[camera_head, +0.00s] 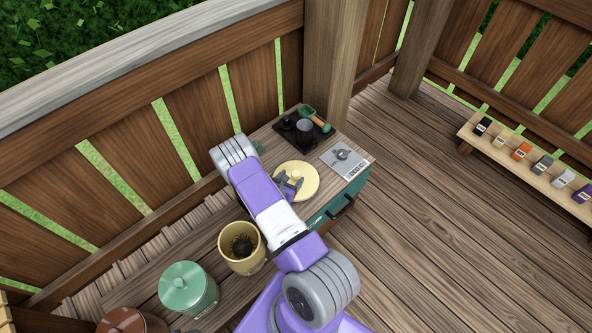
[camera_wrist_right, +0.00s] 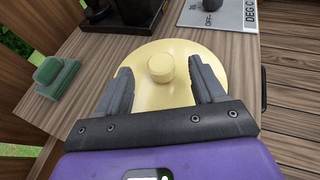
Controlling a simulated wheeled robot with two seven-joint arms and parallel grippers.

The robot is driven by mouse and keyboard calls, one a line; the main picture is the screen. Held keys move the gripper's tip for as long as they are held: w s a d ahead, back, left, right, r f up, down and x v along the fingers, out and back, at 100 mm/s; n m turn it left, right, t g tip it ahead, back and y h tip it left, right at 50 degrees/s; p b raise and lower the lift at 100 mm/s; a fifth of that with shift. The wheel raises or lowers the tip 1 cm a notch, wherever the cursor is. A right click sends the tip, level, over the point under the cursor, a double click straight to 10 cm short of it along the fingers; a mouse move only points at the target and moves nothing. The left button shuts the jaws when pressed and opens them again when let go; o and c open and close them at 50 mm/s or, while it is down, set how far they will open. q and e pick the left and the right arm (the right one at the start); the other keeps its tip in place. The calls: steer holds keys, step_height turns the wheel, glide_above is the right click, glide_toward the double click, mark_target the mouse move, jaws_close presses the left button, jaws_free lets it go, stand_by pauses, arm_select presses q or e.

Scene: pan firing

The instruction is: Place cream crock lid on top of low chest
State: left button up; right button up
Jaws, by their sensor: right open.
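The cream crock lid (camera_head: 306,181) lies flat on the wooden top of the low chest (camera_head: 331,183), and its round knob faces up. In the right wrist view the lid (camera_wrist_right: 213,66) fills the middle, with its knob (camera_wrist_right: 160,68) between and just beyond my fingertips. My right gripper (camera_head: 290,186) is open over the lid, and its fingers (camera_wrist_right: 160,82) stand apart on both sides of the knob, not closed on it. The cream crock (camera_head: 256,258) stands without a lid and has dark contents. My left gripper is not in view.
A black tray (camera_head: 285,132) with small tools and a grey control plate (camera_head: 338,165) lie beyond the lid. A green lidded crock (camera_head: 188,288) and a brown one (camera_head: 130,321) stand at lower left. A low bench (camera_head: 500,155) with several labelled blocks is at right.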

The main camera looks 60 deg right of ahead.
steer(key=p+v, duration=0.1)
steer(key=v, duration=0.4)
steer(key=shift+a+r, duration=0.1)
steer(key=shift+a, duration=0.1)
stand_by(0.3)
steer(key=s+a+m+g+y, duration=0.1)
steer(key=s, duration=0.1)
steer(key=s+a+f+m+g+y, duration=0.1)
steer(key=s+a+g, duration=0.1)
steer(key=s, duration=0.1)
steer(key=s+a+m+g+y+p, duration=0.1)
steer(key=s+m+g, duration=0.1)
steer(key=s, duration=0.1)
steer(key=shift+a+f, duration=0.25)
steer(key=shift+a, duration=0.15)
steer(key=s+a+m+g+y+p, duration=0.1)
steer(key=s+a+m+g+y, duration=0.45)
steer(key=a, duration=0.65)
steer(key=w+a+r+m+t+y, duration=0.1)
steer(key=w+a+m+t+y, duration=0.1)
steer(key=a, duration=0.4)
steer(key=w+a+r+m+t+y+p, duration=0.1)
steer(key=w+a+r+m+t+y, duration=0.1)
steer(key=a+m+t+y, duration=0.2)
steer(key=w+a+r+m+t+y, duration=0.1)
steer(key=w+a+m+t+y, duration=0.2)
steer(key=a+m, duration=0.4)
steer(key=shift+a+r+p, duration=0.3)
steer(key=shift+a+p, duration=0.05)
steer(key=shift+a, duration=0.75)
